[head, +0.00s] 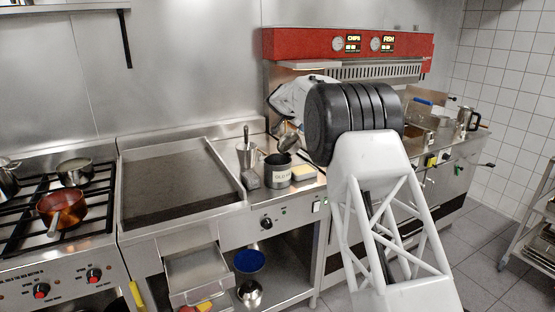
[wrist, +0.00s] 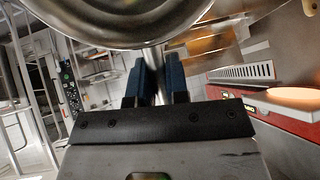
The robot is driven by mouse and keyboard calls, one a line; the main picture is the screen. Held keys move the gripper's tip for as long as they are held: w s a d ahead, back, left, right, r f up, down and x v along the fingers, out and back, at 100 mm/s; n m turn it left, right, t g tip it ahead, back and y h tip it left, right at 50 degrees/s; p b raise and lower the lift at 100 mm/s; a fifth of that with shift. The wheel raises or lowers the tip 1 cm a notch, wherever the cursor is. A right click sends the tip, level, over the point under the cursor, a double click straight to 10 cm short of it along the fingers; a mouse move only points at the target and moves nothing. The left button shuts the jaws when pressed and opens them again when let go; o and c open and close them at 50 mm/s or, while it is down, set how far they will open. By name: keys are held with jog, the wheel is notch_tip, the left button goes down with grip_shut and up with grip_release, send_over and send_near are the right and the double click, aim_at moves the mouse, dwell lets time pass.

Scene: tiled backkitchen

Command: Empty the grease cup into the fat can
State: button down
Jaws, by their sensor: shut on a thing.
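The grease cup (head: 289,142) is a small round steel vessel. In the head view it hangs just above the fat can, looks tilted, and is partly hidden by my arm. In the wrist view the cup (wrist: 110,20) fills the top, close to the camera. My gripper (wrist: 155,75) has blue-padded fingers shut on the cup's thin metal handle. The fat can (head: 278,174) is a grey, dark-mouthed can with a pale label, upright on the counter just below the cup. I cannot see what is inside the cup or the can.
A yellow-topped sponge (head: 303,174) sits right of the can. A grey block (head: 250,179) and a steel pot with utensils (head: 246,157) stand left. The griddle (head: 175,185) lies farther left, with an open drawer (head: 200,275) below. The red fryer panel (head: 345,43) rises behind my arm.

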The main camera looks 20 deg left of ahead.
jog(key=w+d+f+g+y, duration=0.5)
jog(key=w+d+f+g, duration=0.1)
jog(key=f, duration=0.5)
jog(key=shift+w+d+m+y, duration=0.4)
jog(key=shift+w+d, duration=0.3)
jog(key=shift+d, duration=0.05)
dwell(0.3)
dwell(1.1)
